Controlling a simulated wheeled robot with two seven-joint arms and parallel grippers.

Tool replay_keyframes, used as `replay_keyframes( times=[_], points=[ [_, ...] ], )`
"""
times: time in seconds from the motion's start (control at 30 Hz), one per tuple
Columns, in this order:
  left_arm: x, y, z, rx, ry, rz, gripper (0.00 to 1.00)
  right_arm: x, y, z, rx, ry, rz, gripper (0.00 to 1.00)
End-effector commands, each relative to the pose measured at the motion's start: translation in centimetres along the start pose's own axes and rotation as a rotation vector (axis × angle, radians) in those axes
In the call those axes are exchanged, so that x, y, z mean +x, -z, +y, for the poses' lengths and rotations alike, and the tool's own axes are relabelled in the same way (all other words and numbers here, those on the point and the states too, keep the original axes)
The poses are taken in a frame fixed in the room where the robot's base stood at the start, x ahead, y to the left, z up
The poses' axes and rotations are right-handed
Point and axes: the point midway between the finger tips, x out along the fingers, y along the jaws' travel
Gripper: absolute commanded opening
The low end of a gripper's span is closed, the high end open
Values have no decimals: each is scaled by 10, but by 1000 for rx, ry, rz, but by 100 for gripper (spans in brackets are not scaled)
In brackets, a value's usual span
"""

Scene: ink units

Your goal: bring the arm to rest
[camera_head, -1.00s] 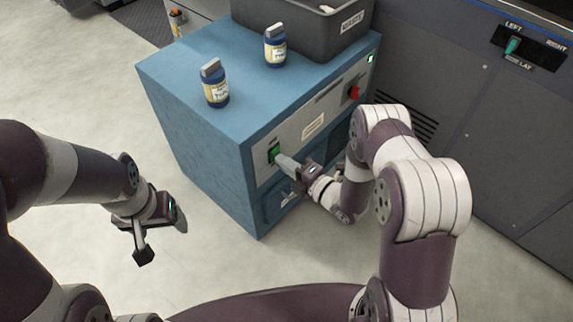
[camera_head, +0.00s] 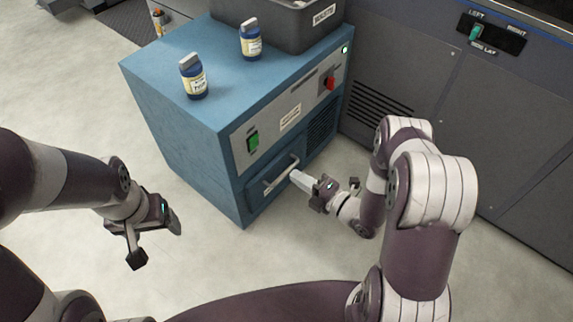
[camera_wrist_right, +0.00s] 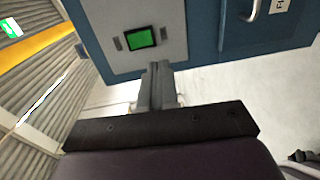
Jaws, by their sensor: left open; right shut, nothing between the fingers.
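My right gripper (camera_head: 298,177) is shut and empty, in front of the lower front of the blue cabinet (camera_head: 190,130), near the drawer handle (camera_head: 282,176). In the right wrist view its closed fingers (camera_wrist_right: 155,85) point toward the grey panel with the green switch (camera_wrist_right: 140,38), with a gap between. The same green switch (camera_head: 253,141) shows in the head view, left on the cabinet front. My left gripper (camera_head: 158,238) is open and empty over the bare floor left of the cabinet.
Two blue bottles (camera_head: 194,80) (camera_head: 250,42) with yellowish labels stand on the cabinet top beside a dark grey bin (camera_head: 290,25). A red knob (camera_head: 330,83) is on the cabinet front. A grey machine wall (camera_head: 420,90) stands at the right.

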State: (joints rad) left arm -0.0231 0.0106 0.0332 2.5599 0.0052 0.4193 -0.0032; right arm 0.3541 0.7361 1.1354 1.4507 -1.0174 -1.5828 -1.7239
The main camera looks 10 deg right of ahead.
Motion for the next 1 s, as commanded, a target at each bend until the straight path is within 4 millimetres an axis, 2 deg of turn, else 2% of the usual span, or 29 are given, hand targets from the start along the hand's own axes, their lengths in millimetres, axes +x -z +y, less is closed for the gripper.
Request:
replay_keyframes(
  times=[0.2, 0.77, 0.83, 0.87, 0.9, 0.93, 1.0],
  points=[
    [-3, 0, 0, 0, 0, -1, 77, -13, 1, -3, 1, 0, 0, 0],
    [-3, 0, 0, 0, 0, 0, 77, -13, 1, -4, 30, 2, 1, 0],
    [-3, 0, 0, 0, 0, 0, 77, -14, 1, -21, 152, 85, -3, 0],
    [-3, 0, 0, 0, 0, 0, 77, -17, 2, -38, 247, 169, -28, 0],
    [-3, 0, 0, 0, 0, 0, 77, -28, 3, -66, 410, 312, -92, 0],
    [-3, 0, 0, 0, 0, -1, 77, -39, -1, -84, 541, 428, -169, 0],
    [-4, 0, 0, 0, 0, -1, 77, -69, -20, -104, 839, 676, -433, 0]
  ],
)
